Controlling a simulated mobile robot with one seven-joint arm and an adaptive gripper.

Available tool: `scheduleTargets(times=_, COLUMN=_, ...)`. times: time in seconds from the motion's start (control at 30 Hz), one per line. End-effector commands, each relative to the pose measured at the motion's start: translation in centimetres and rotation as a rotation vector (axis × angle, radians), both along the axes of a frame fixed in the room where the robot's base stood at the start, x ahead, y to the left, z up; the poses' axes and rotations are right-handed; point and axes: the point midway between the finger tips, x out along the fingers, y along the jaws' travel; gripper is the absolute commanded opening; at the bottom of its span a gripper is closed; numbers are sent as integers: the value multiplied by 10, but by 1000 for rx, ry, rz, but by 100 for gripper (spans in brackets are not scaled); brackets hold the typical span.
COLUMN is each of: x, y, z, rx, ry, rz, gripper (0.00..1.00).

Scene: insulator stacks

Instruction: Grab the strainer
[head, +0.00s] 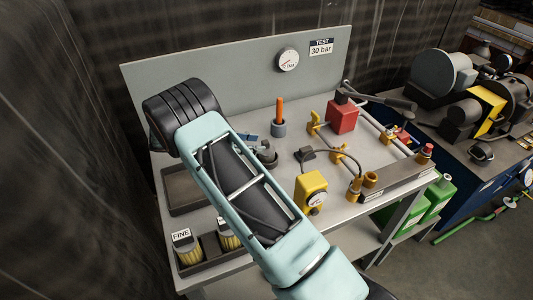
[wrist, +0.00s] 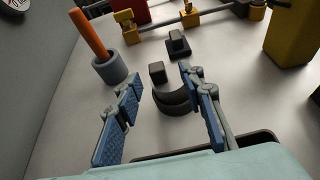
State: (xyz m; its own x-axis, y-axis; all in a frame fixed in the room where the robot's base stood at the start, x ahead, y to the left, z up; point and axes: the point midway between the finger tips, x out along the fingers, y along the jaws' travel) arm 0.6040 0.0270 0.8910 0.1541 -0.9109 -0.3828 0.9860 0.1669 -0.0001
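Two mesh cylinders with yellowish sides, likely the strainers, stand in a dark tray (head: 217,262) at the front left of the bench in the head view. The left strainer (head: 189,256) is beside a "FINE" label (head: 181,234). The right strainer (head: 227,240) is partly hidden by my arm. Neither shows in the wrist view. My gripper (wrist: 165,112) is open and empty, its blue-padded fingers apart above the bench. In the head view, my arm mostly hides it. Dark curved rings (wrist: 176,100) lie on the bench beyond the fingers, near the right one.
A grey cup (wrist: 109,70) holds an orange-handled tool (wrist: 90,35). A small black block (wrist: 157,72) sits near the rings. A yellow gauge block (head: 310,188), red block (head: 341,116) and pipework stand to the right. An empty-looking dark tray (head: 178,192) lies left of my arm.

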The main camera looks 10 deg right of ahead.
Motion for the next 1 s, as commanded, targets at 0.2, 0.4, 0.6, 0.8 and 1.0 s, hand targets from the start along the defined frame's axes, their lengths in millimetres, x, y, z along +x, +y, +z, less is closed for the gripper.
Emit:
scheduleTargets(times=0.2, x=9, y=-31, z=-6, rx=-1, ry=3, rz=-4, gripper=36)
scheduleTargets(times=0.4, x=11, y=-45, z=-13, rx=0, ry=0, rz=-1, gripper=36)
scheduleTargets(times=0.6, x=11, y=-44, z=-13, rx=0, ry=-1, rz=-1, gripper=31)
scheduleTargets(times=0.8, x=11, y=-44, z=-13, rx=0, ry=-1, rz=-1, gripper=9)
scheduleTargets(times=1.0, x=12, y=-44, z=-13, rx=-1, ry=-1, rz=-1, gripper=0)
